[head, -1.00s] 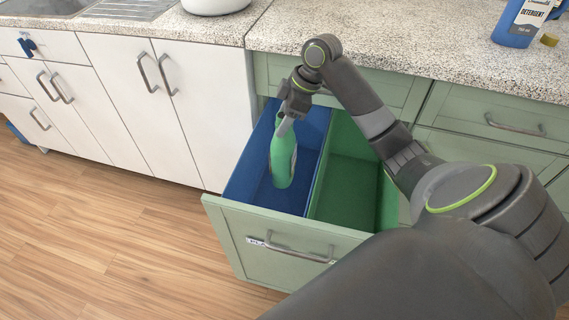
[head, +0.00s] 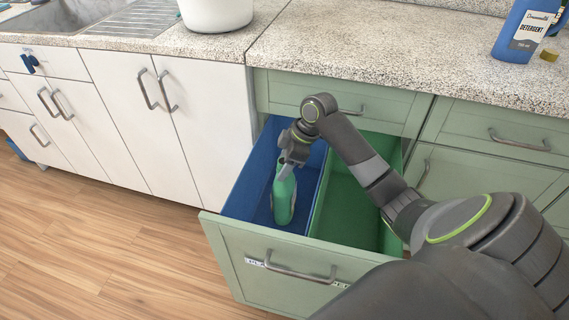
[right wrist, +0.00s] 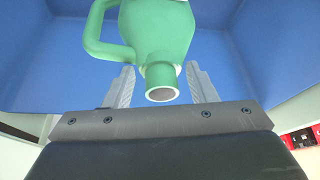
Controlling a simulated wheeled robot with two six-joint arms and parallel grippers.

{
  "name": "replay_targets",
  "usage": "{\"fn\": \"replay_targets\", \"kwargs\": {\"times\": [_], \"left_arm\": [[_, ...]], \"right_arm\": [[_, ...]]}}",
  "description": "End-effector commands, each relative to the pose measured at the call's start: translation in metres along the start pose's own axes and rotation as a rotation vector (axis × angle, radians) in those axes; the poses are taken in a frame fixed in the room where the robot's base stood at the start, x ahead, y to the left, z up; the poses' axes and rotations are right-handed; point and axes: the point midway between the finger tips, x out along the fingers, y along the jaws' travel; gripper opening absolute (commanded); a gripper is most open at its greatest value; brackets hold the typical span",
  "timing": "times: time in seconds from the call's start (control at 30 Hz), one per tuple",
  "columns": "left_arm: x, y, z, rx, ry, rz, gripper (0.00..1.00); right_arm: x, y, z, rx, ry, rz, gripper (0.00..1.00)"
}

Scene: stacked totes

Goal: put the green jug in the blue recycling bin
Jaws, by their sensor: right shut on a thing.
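The green jug (head: 284,200) hangs upright inside the blue recycling bin (head: 246,190), the left compartment of the pulled-out drawer. My right gripper (head: 286,170) is shut on the jug's neck from above. In the right wrist view the jug (right wrist: 155,30) shows its open mouth and side handle, with the two fingers (right wrist: 160,88) on either side of the neck. The blue wall of the bin (right wrist: 245,50) surrounds it there. Whether the jug's base touches the bin floor cannot be told. My left gripper is not in view.
A green bin (head: 350,205) fills the right compartment of the drawer (head: 290,265). The granite counter (head: 380,60) above holds a blue detergent bottle (head: 522,32) and a white pot (head: 215,12).

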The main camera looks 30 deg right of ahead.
Motion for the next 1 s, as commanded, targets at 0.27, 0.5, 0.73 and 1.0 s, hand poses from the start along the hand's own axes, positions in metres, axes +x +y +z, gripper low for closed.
{"fn": "replay_targets", "kwargs": {"times": [0.27, 0.5, 0.73, 1.0], "left_arm": [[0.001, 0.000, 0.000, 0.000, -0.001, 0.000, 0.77], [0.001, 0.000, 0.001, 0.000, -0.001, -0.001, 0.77], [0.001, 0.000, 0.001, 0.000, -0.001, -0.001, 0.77], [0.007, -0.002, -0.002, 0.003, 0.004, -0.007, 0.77]], "right_arm": [[0.004, 0.000, 0.002, 0.001, 0.000, -0.001, 0.05], [0.005, 0.000, 0.002, 0.001, 0.000, 0.000, 0.75], [0.005, 0.000, 0.002, 0.001, 0.000, 0.000, 0.75], [-0.015, 0.001, -0.001, 0.000, -0.001, 0.004, 0.75]]}}
